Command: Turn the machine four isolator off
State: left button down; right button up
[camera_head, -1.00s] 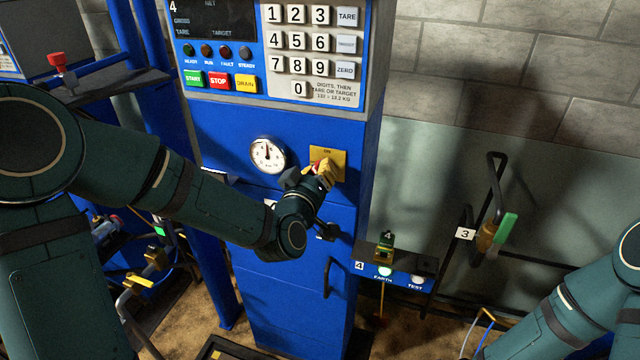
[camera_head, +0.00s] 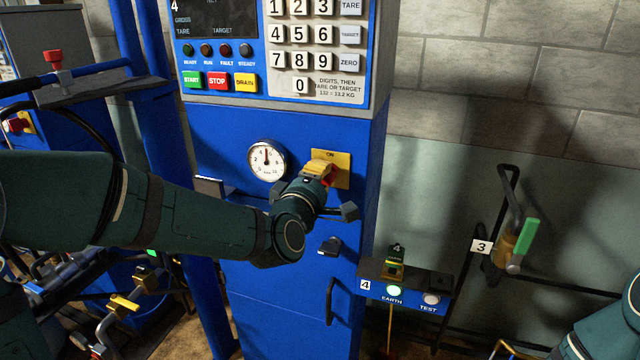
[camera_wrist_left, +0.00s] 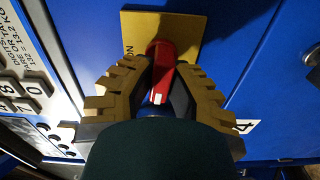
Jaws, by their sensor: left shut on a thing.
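The isolator on machine four has a yellow plate (camera_head: 342,164) marked ON at its top and a red handle (camera_head: 330,178). The plate (camera_wrist_left: 190,24) and the red handle (camera_wrist_left: 161,66) show large in the left wrist view. My left gripper (camera_head: 321,172) is at the plate, shut on the red handle, with the tan ribbed fingers on either side of it. The fingers (camera_wrist_left: 161,80) hide part of the handle. My right gripper is out of view; only part of that arm shows at the lower right edge.
A round gauge (camera_head: 267,160) sits left of the isolator. A black latch (camera_head: 330,246) and door handle (camera_head: 329,302) stick out below. The keypad panel (camera_head: 262,92) is above. A small shelf box (camera_head: 405,283) and a green-handled valve (camera_head: 529,236) are at right.

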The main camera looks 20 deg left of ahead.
pick_arm(q)
jog(key=shift+r+n, duration=0.1)
jog(key=shift+n, duration=0.5)
jog(key=c, duration=0.9)
grip_release()
jog(key=shift+w, duration=0.1)
jog(key=shift+c, duration=0.2)
jog(key=s, duration=0.7)
jog(key=shift+s, duration=0.3)
jog(key=shift+a+f, duration=0.1)
jog(key=shift+f, duration=0.1)
